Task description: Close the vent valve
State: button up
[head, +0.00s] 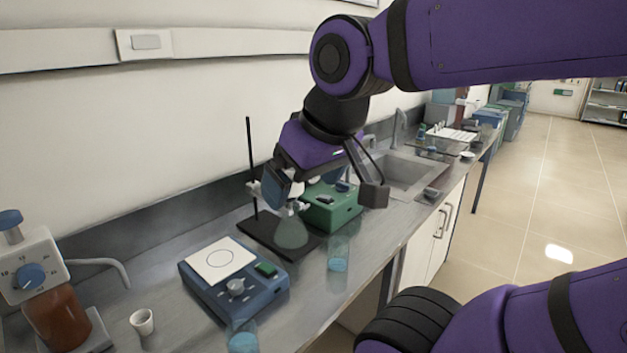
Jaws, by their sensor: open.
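I cannot pick out the vent valve for certain. A pear-shaped glass vessel (292,233) with pale green contents is at the black-based stand (250,150). White fittings (254,189) show on the stand's rod beside my gripper. My gripper (301,192) is open and points down over the top of the glass vessel. It covers the upper part of the vessel and anything mounted there. Whether a finger touches the vessel or its fittings cannot be told.
A blue stirrer hotplate (235,281) stands in front, with beakers (338,254) to its right. A green instrument (332,206) is close behind my gripper. A bottle-top dispenser (32,276) and a white cup (143,321) are at left. A sink (405,172) lies beyond.

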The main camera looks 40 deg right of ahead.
aim_at(341, 187)
jog(key=z, duration=1.25)
